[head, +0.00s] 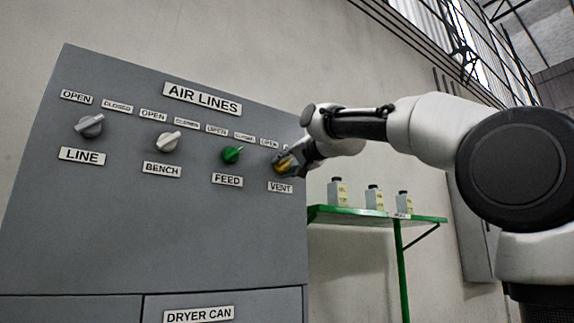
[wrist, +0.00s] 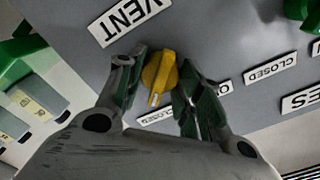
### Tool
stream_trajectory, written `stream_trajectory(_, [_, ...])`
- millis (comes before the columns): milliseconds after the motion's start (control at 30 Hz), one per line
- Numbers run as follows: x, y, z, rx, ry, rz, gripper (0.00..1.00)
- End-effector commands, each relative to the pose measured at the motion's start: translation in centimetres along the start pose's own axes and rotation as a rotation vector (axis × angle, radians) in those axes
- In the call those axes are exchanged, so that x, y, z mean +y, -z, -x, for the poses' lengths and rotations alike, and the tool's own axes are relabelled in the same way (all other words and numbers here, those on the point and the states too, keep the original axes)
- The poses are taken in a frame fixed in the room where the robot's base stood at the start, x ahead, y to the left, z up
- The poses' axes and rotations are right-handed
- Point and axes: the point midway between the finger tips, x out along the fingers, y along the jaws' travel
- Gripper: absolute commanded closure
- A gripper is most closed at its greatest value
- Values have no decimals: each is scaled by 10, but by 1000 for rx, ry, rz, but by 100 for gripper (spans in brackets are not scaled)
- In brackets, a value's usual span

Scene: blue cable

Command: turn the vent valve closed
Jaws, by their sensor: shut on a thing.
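The vent valve is a yellow knob (head: 283,164) on the grey panel, above the VENT label (head: 280,187). It also shows in the wrist view (wrist: 161,70), with a white pointer mark on its lower end. That mark points toward the small label (wrist: 156,115) just below the knob, which appears to read CLOSED. My gripper (head: 288,162) is at the knob, its fingers on either side of it and shut on it in the wrist view (wrist: 160,72). In the head view the gripper hides part of the knob and the CLOSED label above it.
The grey LINE knob (head: 89,126), white BENCH knob (head: 168,142) and green FEED knob (head: 232,154) sit to the left on the same panel (head: 90,220). A green shelf (head: 345,215) with several small bottles stands right of the panel, below my arm.

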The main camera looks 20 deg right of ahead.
Motion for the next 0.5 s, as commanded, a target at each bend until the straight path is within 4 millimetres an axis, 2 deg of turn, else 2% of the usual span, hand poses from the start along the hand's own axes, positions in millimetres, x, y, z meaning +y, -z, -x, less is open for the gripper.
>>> stream_trajectory(300, [1, -1, 0, -2, -2, -1, 88])
stream_trajectory(333, [1, -1, 0, -2, -2, -1, 59])
stream_trajectory(433, [1, 0, 0, -1, -1, -1, 41])
stream_trajectory(500, [0, 0, 0, -1, -1, 0, 41])
